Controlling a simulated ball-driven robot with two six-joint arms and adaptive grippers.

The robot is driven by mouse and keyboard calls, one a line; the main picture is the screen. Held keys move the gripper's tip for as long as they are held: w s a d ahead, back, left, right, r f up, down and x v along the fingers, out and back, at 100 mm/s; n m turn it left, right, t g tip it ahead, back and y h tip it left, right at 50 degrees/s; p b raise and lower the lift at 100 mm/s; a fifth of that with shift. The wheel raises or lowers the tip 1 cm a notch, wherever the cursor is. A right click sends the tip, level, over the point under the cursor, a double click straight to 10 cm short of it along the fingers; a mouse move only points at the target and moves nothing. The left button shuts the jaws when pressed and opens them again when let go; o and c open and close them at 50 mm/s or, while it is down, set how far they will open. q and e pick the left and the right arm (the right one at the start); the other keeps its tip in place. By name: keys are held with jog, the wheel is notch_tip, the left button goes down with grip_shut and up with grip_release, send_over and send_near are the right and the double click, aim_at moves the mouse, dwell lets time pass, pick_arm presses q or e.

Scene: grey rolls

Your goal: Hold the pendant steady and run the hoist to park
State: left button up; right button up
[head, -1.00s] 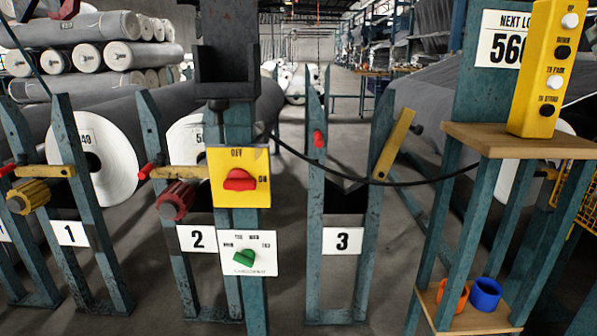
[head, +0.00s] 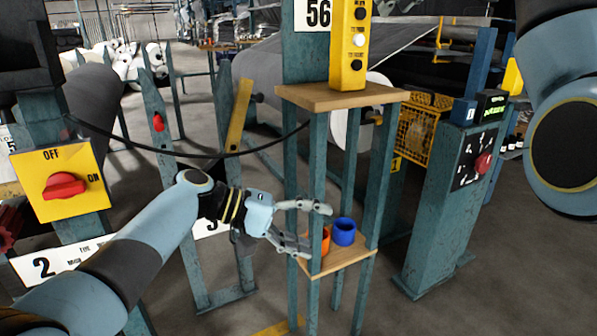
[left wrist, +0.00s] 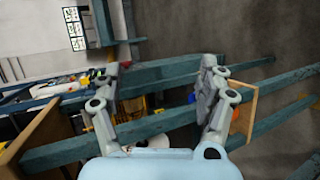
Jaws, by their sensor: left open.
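The yellow pendant (head: 349,50) stands upright on the upper wooden shelf (head: 325,96) of a teal stand in the head view. Black, white and black buttons show on its face; its top is cut off by the frame. My left gripper (head: 316,231) is open and empty, in front of the stand between the upper and lower shelves, well below the pendant. Its spread fingers (left wrist: 160,66) also show in the left wrist view, with teal posts behind them. I cannot make out the pendant there. My right arm shows at the upper right; its gripper is outside the view.
A blue cup (head: 344,231) and a partly hidden orange cup (head: 325,240) sit on the lower shelf (head: 350,258). A black cable (head: 220,154) sags toward the stand. A yellow switch box (head: 60,183) is left; a control post (head: 447,200) is right.

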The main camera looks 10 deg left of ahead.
pick_arm(q)
jog(key=w+d+r+m+h, duration=0.1)
jog(key=w+r+m+h, duration=0.15)
jog(key=r, duration=0.85)
jog(key=w+d+r+m+h, duration=0.1)
jog(key=w+d+r+m, duration=0.15)
jog(key=r, duration=0.85)
jog(key=w+d+r+m+h, duration=0.15)
jog(key=r+m, duration=0.25)
jog(key=r, duration=0.7)
jog(key=w+a+r+m+t+y, duration=0.3)
jog(key=w+a+r+m+t, duration=0.2)
jog(key=w+a+r+t, duration=0.35)
jog(key=shift+g, duration=0.85)
jog(key=x, duration=0.3)
jog(key=r+x, duration=0.1)
jog(key=x, duration=0.6)
jog(key=shift+w+d+r, duration=0.25)
jog(key=shift+w+r, duration=0.1)
jog(key=shift+r, duration=0.05)
grip_shut()
